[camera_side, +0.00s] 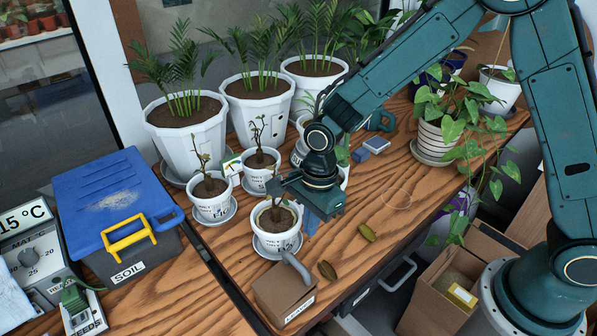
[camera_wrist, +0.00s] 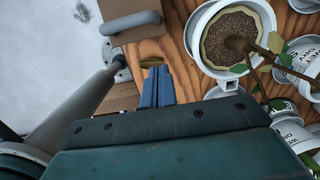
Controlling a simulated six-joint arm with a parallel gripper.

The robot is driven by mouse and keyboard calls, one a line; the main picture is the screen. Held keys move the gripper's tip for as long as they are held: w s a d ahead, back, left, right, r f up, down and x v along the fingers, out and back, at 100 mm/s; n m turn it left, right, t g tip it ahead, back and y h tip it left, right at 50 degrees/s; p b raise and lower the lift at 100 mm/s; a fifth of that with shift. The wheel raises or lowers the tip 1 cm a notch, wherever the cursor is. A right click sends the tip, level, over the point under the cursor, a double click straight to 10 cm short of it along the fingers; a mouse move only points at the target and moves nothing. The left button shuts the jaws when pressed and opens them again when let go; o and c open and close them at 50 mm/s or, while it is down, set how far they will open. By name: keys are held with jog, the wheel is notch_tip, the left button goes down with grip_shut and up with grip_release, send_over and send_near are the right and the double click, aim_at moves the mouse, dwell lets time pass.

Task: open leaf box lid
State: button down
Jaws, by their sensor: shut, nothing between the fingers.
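The leaf box (camera_side: 283,296) is a small brown box with a label on its front, at the front edge of the wooden table. Its lid appears closed, and a grey curved handle (camera_side: 298,268) stands on it. In the wrist view the brown lid (camera_wrist: 120,33) and handle show at the top, ahead of the fingers and to their left. My gripper (camera_side: 311,224) is above the table, behind the box and slightly to its right, apart from it. Its blue fingers (camera_wrist: 157,86) are together and empty, pointing toward the table. The box's inside is hidden.
A small potted seedling (camera_side: 276,226) on a saucer stands just behind the box, close to my gripper. A blue-lidded soil bin (camera_side: 115,205) stands left. Large palm pots fill the back.

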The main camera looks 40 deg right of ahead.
aim_at(283, 278)
jog(key=shift+a+f, duration=0.7)
jog(key=shift+a, duration=0.35)
jog(key=shift+a+f, duration=0.65)
jog(key=shift+a, duration=0.35)
jog(key=shift+a+r, duration=0.1)
